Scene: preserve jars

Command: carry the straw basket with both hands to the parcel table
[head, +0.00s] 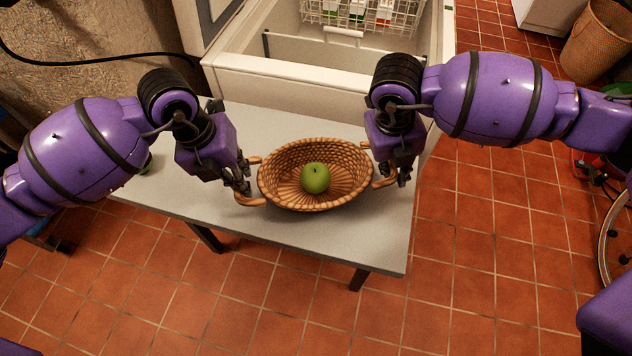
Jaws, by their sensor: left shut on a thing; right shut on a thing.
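The straw basket (285,162) is a brown oval woven basket with a looped handle at each end. It is over a light grey table (300,244) in the middle of the head view. I cannot tell whether its base touches the table top. A green apple (315,178) lies inside it. My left gripper (243,190) is shut on the basket's left handle. My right gripper (390,178) is shut on its right handle. The fingers hide parts of both handles. I cannot tell which table is the parcel table.
An open white chest freezer (300,85) with a wire rack (365,14) stands behind the table. A wicker bin (598,42) stands at the top right, and part of a wheel (606,235) shows at the right edge. The tiled floor in front is clear.

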